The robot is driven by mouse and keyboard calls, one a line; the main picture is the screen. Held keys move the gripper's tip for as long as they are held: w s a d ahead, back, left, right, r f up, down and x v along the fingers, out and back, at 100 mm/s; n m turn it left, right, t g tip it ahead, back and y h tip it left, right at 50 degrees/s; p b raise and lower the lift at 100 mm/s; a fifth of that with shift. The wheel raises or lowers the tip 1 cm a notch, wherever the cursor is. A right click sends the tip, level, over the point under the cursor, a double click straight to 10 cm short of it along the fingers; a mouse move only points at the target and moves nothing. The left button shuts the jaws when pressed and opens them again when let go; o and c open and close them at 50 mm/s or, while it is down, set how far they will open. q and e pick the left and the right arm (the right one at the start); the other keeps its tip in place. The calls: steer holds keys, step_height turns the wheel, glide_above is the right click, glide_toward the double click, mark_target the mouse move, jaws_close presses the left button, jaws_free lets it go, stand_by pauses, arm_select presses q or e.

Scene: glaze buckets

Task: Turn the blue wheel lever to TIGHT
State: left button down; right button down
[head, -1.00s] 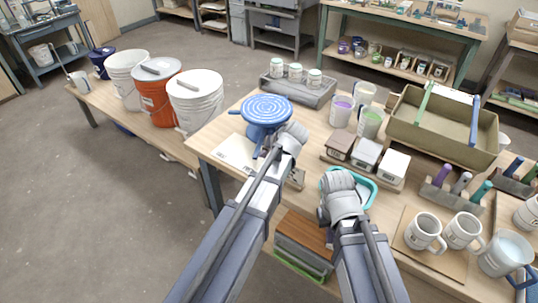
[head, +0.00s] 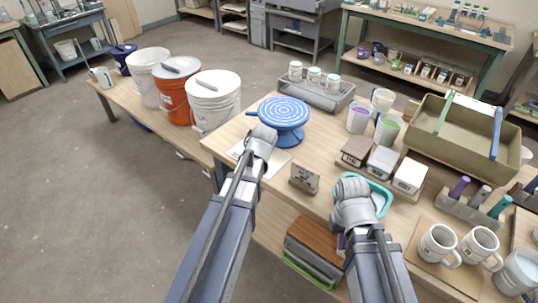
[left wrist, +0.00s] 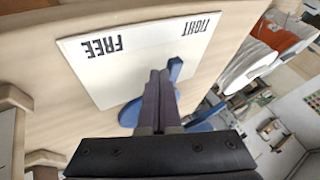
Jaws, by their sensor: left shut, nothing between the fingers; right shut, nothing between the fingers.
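The blue wheel (head: 283,113) stands on the table near its left edge, on a white card (head: 276,167). In the left wrist view the card (left wrist: 145,78) reads FREE at left and TIGHT at upper right. The blue lever (left wrist: 176,68) points toward the card's TIGHT side. My left gripper (head: 262,135) is in front of the wheel in the head view. Its shut, empty fingers (left wrist: 160,74) are right beside the lever, on the FREE side; I cannot tell whether they touch. My right gripper (head: 352,187) is shut and empty over a turquoise tray (head: 386,205).
A small sign block (head: 304,178) stands right of the card. A rack with jars (head: 325,97) is behind the wheel. Lidded buckets (head: 213,102) stand on a bench at left.

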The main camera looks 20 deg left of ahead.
arm_select(q)
steer(key=a, duration=0.1)
steer(key=w+a, duration=0.1)
steer(key=a, duration=0.1)
steer(key=w+a, duration=0.1)
steer(key=a, duration=0.1)
steer(key=shift+w+a, duration=0.2)
steer(key=shift+w+a+r, duration=0.1)
steer(key=shift+w+a, duration=0.05)
steer(key=shift+a, duration=0.2)
arm_select(e)
steer(key=shift+d, duration=0.1)
